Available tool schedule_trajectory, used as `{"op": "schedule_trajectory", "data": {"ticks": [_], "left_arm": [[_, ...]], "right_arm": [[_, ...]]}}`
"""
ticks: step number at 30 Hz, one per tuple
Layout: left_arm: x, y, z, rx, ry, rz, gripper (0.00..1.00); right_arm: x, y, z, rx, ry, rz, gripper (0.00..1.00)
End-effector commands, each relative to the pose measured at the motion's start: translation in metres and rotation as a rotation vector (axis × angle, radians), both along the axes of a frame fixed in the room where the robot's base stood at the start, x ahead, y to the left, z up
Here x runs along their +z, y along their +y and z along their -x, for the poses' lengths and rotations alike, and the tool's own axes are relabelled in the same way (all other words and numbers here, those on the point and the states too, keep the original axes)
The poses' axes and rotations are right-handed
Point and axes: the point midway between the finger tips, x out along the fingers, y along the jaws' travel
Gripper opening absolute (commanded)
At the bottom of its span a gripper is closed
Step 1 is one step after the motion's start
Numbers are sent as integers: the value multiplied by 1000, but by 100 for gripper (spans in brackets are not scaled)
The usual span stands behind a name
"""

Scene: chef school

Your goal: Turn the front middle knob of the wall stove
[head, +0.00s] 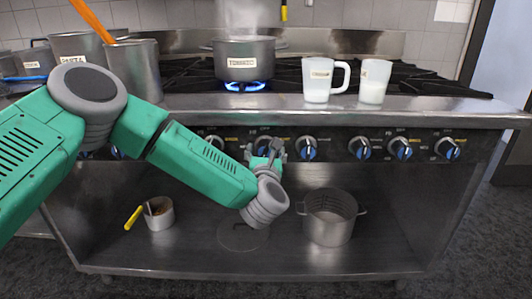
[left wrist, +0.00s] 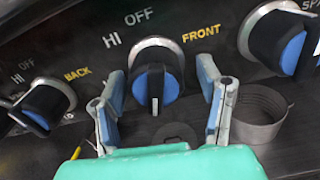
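The wall stove (head: 350,112) has a row of blue-and-black knobs along its front panel. A knob (left wrist: 156,85) with the word FRONT to its right sits in the middle of the left wrist view, its white mark pointing down. In the head view this knob (head: 262,145) is partly hidden by my left gripper (head: 264,157). My left gripper is open, with one finger on each side of the knob. Gaps show between the fingers and the knob in the left wrist view. My right gripper is not in view.
A labelled pot (head: 244,58) stands over a blue flame (head: 245,86). Two white mugs, one left (head: 317,80) and one right (head: 374,82), stand near the stove's front edge. Neighbouring knobs flank the gripper, left (left wrist: 42,103) and right (left wrist: 282,45). A metal pot (head: 330,220) sits on the lower shelf.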

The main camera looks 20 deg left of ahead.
Motion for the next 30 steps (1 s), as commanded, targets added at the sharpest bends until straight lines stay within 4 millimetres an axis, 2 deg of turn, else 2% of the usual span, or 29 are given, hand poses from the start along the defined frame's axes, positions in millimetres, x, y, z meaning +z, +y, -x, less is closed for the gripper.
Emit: {"op": "schedule_trajectory", "data": {"ticks": [1, 4, 17, 30], "left_arm": [[0, 0, 0, 0, 0, 0, 46], [0, 0, 0, 0, 0, 0, 11], [0, 0, 0, 0, 16, -54, 11], [1, 1, 1, -1, 112, -380, 11]], "right_arm": [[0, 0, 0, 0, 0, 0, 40], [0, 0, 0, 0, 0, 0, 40], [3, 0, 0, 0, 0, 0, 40], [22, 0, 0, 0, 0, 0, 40]]}}
